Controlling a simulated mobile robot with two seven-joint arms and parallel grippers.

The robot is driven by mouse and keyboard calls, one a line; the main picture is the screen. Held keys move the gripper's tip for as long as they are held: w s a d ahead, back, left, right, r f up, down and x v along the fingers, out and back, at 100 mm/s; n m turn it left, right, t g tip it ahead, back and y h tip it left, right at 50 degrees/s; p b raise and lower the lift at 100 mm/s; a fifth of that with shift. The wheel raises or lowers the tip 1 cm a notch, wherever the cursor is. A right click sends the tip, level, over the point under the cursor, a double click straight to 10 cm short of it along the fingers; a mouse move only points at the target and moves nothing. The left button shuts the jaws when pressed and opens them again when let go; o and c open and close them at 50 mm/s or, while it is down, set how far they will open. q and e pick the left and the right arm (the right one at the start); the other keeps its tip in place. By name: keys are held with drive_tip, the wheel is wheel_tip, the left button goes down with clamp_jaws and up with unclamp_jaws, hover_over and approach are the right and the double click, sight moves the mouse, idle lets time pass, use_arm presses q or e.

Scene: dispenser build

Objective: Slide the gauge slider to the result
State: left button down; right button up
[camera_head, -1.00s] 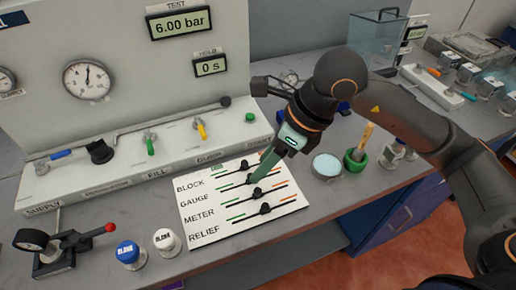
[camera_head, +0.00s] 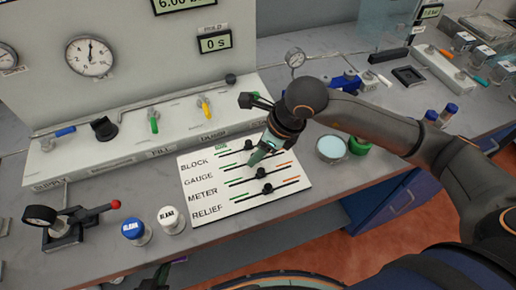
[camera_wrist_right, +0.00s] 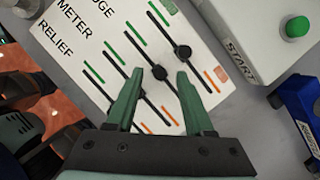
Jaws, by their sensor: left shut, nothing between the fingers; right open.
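The white slider board (camera_head: 190,212) lies on the bench, with rows labelled BLOCK, GAUGE, METER and RELIEF. Each row has a track with green and orange ends. Dark knobs show on the BLOCK (camera_head: 248,145), METER (camera_head: 262,172) and RELIEF (camera_head: 266,188) rows; the GAUGE knob is hidden behind green fingers in the head view. My right gripper (camera_head: 252,161), its arm coming in from the right, is low over the GAUGE row. In the right wrist view its fingers (camera_wrist_right: 168,73) are apart, with dark knobs (camera_wrist_right: 182,52) and (camera_wrist_right: 158,73) near them.
A grey panel with a dial (camera_head: 90,56) and displays (camera_head: 214,42) stands behind the valve ledge (camera_head: 50,170). Two BLANK caps (camera_head: 135,230) (camera_head: 171,220) and a lever clamp (camera_head: 62,230) are left of the board. A pale-blue dish (camera_head: 331,148) is right of it.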

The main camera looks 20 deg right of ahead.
drive_tip(key=shift+w+a+f, duration=0.1)
drive_tip(key=shift+f, duration=0.3)
drive_tip(key=shift+c, duration=0.4)
clamp_jaws()
drive_tip(key=shift+r, duration=0.1)
idle(0.7)
